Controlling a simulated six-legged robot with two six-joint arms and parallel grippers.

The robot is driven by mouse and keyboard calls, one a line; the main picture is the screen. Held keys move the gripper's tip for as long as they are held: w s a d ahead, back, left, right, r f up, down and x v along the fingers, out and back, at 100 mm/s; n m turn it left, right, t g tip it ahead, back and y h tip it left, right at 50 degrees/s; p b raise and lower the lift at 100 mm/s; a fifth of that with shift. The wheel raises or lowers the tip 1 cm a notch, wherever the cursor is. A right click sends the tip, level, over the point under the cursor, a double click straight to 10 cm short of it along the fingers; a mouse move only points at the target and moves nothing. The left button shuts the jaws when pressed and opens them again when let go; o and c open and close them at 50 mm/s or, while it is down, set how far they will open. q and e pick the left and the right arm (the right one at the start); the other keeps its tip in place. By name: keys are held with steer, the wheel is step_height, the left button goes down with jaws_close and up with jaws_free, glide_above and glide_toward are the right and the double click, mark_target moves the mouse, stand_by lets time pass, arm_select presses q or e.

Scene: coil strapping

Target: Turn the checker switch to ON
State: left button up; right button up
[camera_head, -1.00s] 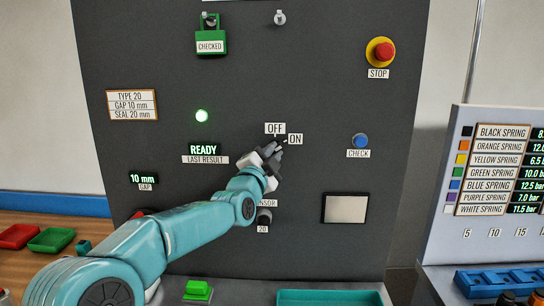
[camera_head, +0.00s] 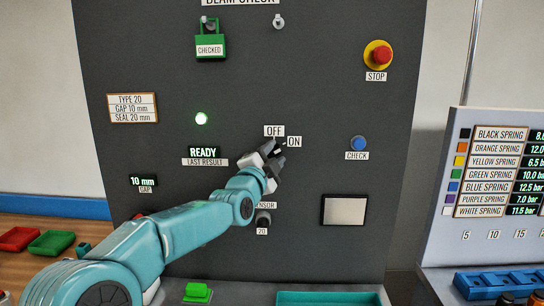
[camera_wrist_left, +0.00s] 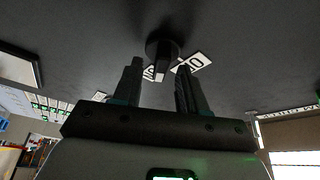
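The checker switch shows in the left wrist view as a dark round knob (camera_wrist_left: 163,52) with a bar handle that has a pale end. In the head view it is mostly hidden behind my left gripper (camera_head: 274,155), below the OFF label (camera_head: 274,131) and left of the ON label (camera_head: 294,142). The left gripper is open and empty, its two fingers apart and pointing at the panel. In the wrist view (camera_wrist_left: 160,75) the knob lies just beyond and between the fingertips. The handle's pale end lies near a partly hidden label; its exact setting is hard to tell. My right gripper is not in view.
The dark panel (camera_head: 325,90) also carries a sensor knob (camera_head: 263,218) just below the gripper, a blue CHECK button (camera_head: 358,143), a red STOP button (camera_head: 379,55) and a green padlock-like CHECKED tag (camera_head: 211,46). A green tray (camera_head: 330,298) stands below.

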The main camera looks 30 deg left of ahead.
arm_select(q)
steer(key=shift+a+f, duration=0.15)
steer(key=shift+a, duration=0.15)
steer(key=b+v, duration=0.5)
steer(key=v, duration=1.1)
steer(key=shift+d+b, duration=0.3)
steer(key=shift+s, duration=0.1)
